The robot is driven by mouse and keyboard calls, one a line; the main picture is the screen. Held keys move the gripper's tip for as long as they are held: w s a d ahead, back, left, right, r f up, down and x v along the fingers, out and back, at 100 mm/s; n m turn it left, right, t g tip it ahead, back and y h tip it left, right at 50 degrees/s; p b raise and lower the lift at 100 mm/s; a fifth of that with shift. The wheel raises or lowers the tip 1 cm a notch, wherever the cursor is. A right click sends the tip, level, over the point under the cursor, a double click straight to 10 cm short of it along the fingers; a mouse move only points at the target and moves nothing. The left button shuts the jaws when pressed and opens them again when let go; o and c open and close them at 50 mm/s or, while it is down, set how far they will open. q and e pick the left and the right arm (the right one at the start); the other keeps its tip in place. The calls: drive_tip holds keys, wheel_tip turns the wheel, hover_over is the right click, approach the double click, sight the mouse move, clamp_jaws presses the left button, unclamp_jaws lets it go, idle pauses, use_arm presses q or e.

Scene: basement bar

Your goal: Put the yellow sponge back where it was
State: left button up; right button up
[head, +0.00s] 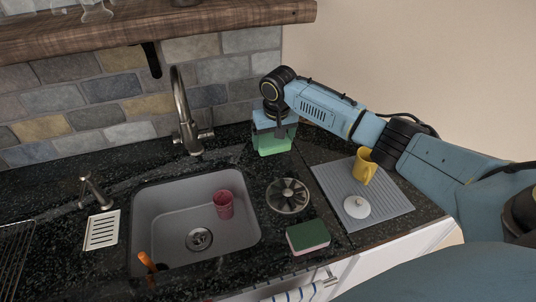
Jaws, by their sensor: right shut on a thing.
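My right gripper (273,118) is at the back of the counter, right of the faucet, pointing down. It is shut, at a green block-like thing (273,142) directly under it. What is between the fingers is hidden, and I cannot tell whether the green thing is held or stands below. No clearly yellow sponge shows. A sponge with a dark green top and a pale side (308,237) lies flat at the front edge of the counter, apart from the gripper. My left gripper is not in view.
The sink (166,214) holds a pink cup (223,204) and an orange-handled thing (147,261). A faucet (184,115) stands behind it. A round metal strainer (288,196) lies right of the sink. A grey mat (388,213) bears a yellow mug (363,168) and a white lid (356,207).

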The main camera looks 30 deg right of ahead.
sight(275, 141)
drive_tip(key=f, duration=0.3)
drive_tip(key=shift+s, duration=0.2)
drive_tip(key=shift+f, duration=0.35)
wheel_tip(275, 141, down, 3)
drive_tip(key=shift+w+f, duration=0.1)
drive_tip(key=shift+f, duration=0.3)
drive_tip(key=o, duration=0.8)
drive_tip(key=shift+r, duration=0.55)
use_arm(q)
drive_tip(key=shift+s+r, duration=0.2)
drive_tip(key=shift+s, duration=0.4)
use_arm(e)
drive_tip(key=r, duration=0.3)
drive_tip(key=s+r, duration=0.1)
drive_tip(key=r, duration=0.7)
drive_tip(key=shift+s+a, duration=0.2)
drive_tip(key=shift+s, duration=0.2)
